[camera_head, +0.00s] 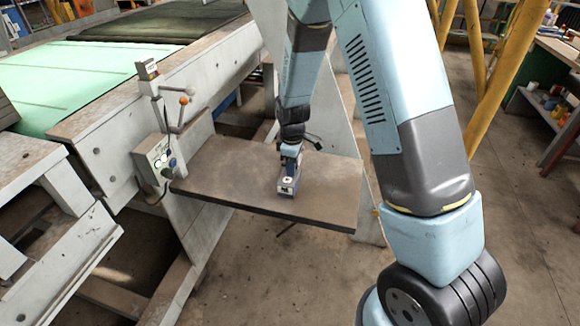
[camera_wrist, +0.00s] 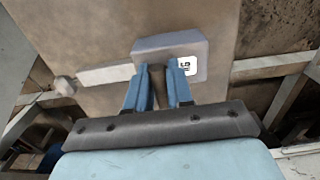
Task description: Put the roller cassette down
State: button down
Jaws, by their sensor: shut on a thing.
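The roller cassette (camera_head: 289,183) is a small grey block with a white label, at the middle of a flat brown shelf (camera_head: 240,175). In the wrist view the cassette (camera_wrist: 195,48) shows a white marked label on its right end, and a lighter bar with a rounded end runs out to its left. My gripper (camera_wrist: 158,72) has its two blue fingers shut on a dark upright part of the cassette. The cassette is on or just above the shelf; I cannot tell if its underside touches. In the head view my gripper (camera_head: 290,158) is above it and partly hidden by the wrist.
A control box (camera_head: 160,160) with knobs and levers is fixed at the shelf's left end. A conveyor with a green belt (camera_head: 85,80) runs behind it on the left. Yellow posts (camera_head: 473,45) and a bench (camera_head: 555,60) stand at right. The shelf is bare around the cassette.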

jog(key=c, duration=1)
grip_release()
notch_tip(320, 180, up, 12)
jog(key=s+d+r+m+t, duration=0.1)
jog(key=s+d+r+m, duration=0.2)
jog(key=s+d+r, duration=0.35)
jog(key=s+d+r+m+t, duration=0.2)
jog(key=s+d+r+m, duration=0.15)
jog(key=r, duration=0.65)
jog(key=s+d+r+m+t, duration=0.1)
jog(key=s+d+r+m, duration=0.2)
jog(key=s, duration=0.5)
jog(key=s+d+r+m+t, duration=0.1)
jog(key=s+d+r+m, duration=0.3)
jog(key=s, duration=0.4)
jog(key=shift+s+r+t, duration=0.25)
jog(key=shift+r+t, duration=0.05)
